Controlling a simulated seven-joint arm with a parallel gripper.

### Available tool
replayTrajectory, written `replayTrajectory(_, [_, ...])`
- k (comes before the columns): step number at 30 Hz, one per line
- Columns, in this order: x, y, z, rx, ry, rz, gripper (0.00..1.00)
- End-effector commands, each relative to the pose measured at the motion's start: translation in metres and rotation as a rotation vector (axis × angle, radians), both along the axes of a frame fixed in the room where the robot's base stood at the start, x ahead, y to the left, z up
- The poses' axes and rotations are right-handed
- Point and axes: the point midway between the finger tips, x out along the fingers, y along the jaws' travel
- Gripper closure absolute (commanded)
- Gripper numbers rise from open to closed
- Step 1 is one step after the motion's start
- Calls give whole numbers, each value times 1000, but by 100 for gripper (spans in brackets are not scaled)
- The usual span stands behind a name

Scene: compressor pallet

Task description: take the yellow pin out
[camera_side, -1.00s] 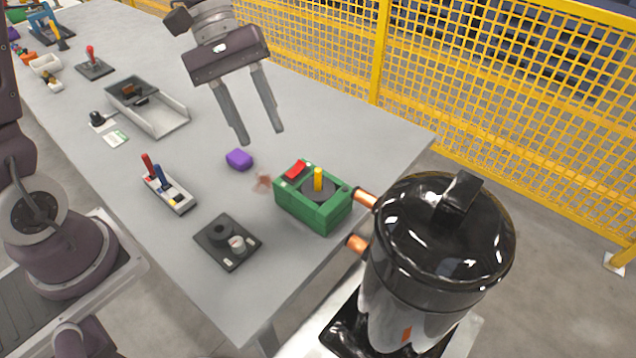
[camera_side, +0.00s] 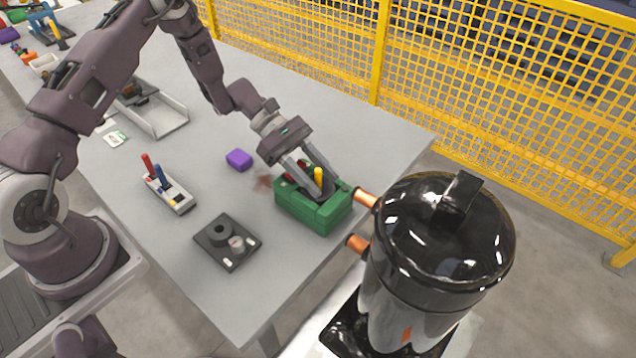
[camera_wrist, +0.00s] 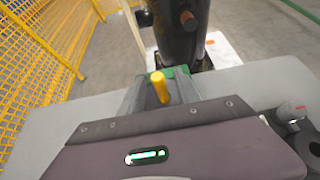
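The yellow pin (camera_side: 318,177) stands upright in the dark round seat on top of the green box (camera_side: 318,217). It also shows in the wrist view (camera_wrist: 160,88), near the middle, just beyond my gripper's body. My gripper (camera_side: 326,187) is low over the box. Its two grey fingers reach down on either side of the pin, and it looks open, with a gap around the pin. Contact between fingers and pin cannot be made out. The pin's lower end and most of the seat are hidden by the fingers.
A black compressor tank (camera_side: 440,250) with copper stubs stands close to the right of the box. A purple block (camera_side: 239,159), a dark plate (camera_side: 227,242) and a lever holder (camera_side: 172,195) lie to the left. A yellow mesh fence (camera_side: 480,90) runs behind.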

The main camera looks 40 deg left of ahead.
Motion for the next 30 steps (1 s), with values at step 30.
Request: replayTrajectory(30, [0,0,74,0,-7,-2,100])
